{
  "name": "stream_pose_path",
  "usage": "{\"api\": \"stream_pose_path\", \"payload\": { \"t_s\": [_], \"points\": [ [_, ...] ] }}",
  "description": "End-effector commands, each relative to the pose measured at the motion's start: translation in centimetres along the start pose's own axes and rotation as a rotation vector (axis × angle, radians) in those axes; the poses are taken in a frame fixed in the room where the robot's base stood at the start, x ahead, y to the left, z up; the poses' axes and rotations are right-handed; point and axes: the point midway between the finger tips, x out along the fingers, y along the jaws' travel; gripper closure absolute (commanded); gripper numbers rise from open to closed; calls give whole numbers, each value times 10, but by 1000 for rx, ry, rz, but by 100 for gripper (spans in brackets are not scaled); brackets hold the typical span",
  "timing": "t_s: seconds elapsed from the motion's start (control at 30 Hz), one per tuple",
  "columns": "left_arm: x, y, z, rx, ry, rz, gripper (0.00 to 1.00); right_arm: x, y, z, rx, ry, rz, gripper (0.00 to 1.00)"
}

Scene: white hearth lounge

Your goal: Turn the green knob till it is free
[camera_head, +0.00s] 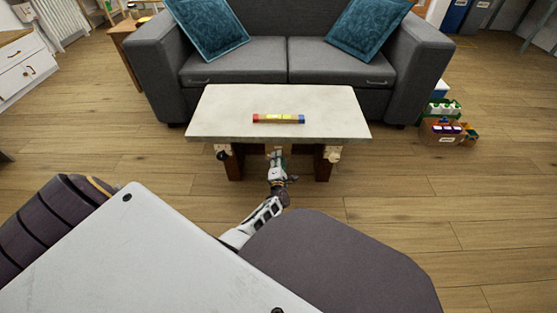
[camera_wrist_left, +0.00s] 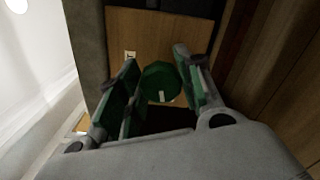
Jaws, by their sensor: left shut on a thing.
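The green knob (camera_wrist_left: 160,83) shows in the left wrist view as a dark green round piece with a short white mark. It sits in front of a wooden panel (camera_wrist_left: 145,32) that bears a small pale plate (camera_wrist_left: 130,56). My left gripper (camera_wrist_left: 158,66) has one finger on each side of the knob and is shut on it. In the head view my left gripper (camera_head: 277,168) reaches under the front edge of the low table (camera_head: 220,122), where the knob is not clearly visible. My right gripper is not in view.
A red, yellow and blue bar (camera_head: 278,119) lies on the tabletop. Dark legs (camera_head: 323,165) stand on both sides of my left gripper. A grey sofa (camera_head: 240,72) is behind the table. Boxes (camera_head: 441,130) stand at the right.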

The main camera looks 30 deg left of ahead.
Motion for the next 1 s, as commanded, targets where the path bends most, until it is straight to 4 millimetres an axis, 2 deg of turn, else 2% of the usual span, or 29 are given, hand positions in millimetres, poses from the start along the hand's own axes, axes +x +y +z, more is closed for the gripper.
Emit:
{"api": "stream_pose_path", "payload": {
  "t_s": [0.4, 1.0],
  "points": [
    [-2, -2, -2, -235, 2, -4, 88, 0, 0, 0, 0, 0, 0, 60],
    [-2, -2, -2, -280, 3, -5, 88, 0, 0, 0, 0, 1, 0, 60]
  ]
}}
